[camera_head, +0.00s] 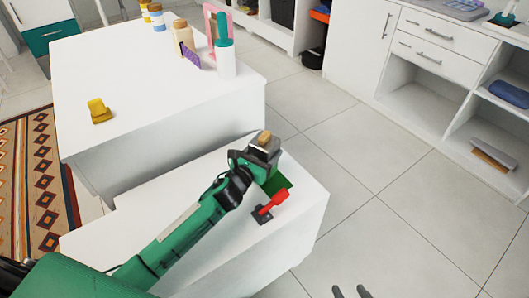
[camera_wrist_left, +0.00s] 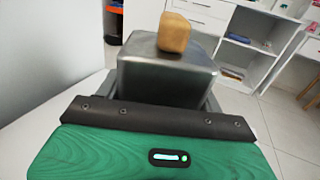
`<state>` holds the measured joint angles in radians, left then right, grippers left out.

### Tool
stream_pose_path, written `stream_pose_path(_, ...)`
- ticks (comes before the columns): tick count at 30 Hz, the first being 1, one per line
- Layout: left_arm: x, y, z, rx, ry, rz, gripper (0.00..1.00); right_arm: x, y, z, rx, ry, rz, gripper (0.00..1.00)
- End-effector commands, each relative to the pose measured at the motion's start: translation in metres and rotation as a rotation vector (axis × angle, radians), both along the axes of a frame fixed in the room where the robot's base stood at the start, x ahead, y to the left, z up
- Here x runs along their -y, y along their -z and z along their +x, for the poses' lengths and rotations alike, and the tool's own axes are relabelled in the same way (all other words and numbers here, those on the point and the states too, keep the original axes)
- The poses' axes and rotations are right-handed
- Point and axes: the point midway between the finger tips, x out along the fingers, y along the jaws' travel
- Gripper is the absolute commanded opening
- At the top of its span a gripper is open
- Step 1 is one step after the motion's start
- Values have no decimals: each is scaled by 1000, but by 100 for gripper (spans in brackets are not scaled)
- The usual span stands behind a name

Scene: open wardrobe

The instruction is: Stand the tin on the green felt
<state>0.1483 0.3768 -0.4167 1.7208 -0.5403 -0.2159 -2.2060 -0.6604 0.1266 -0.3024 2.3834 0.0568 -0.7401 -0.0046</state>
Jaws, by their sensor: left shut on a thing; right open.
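The tin (camera_head: 264,150) is a grey metal box with a wooden knob on top. It also shows upright in the left wrist view (camera_wrist_left: 165,78), with the knob up. My left gripper (camera_head: 258,157) is shut on the tin, at the near white surface's far right part. The green felt (camera_head: 279,183) shows as a dark green patch just below and right of the tin; the rest is hidden behind the gripper and tin. Whether the tin touches the felt I cannot tell. My right gripper (camera_head: 351,292) shows only its fingertips at the bottom edge, apart and empty.
A red-handled item (camera_head: 272,204) on a dark base stands right beside the felt, close to my left gripper. A larger white table (camera_head: 150,75) behind holds a yellow object (camera_head: 99,111), a white-and-green bottle (camera_head: 225,60) and several other items. Open floor lies to the right.

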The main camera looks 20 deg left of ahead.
Motion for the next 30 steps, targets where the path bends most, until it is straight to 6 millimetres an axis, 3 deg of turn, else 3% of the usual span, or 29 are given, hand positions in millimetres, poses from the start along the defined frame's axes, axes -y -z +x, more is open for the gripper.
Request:
stream_pose_path(9, 0, 3, 0, 1, 0, 0, 26, -3, 1, 1, 20, -2, 12, 47)
stream_pose_path(10, 0, 3, 0, 0, 0, -1, 72, -4, 0, 1, 24, -3, 15, 47)
stream_pose_path(13, 0, 2, 0, 0, 0, -1, 90, -4, -1, 1, 22, -3, 13, 47)
stream_pose_path(26, 0, -2, -1, 0, 0, 0, 90, 0, -1, -1, -6, -1, -2, 47)
stream_pose_path(30, -6, 0, -22, -2, 0, 1, 90, 4, 0, -1, -24, 3, -16, 47)
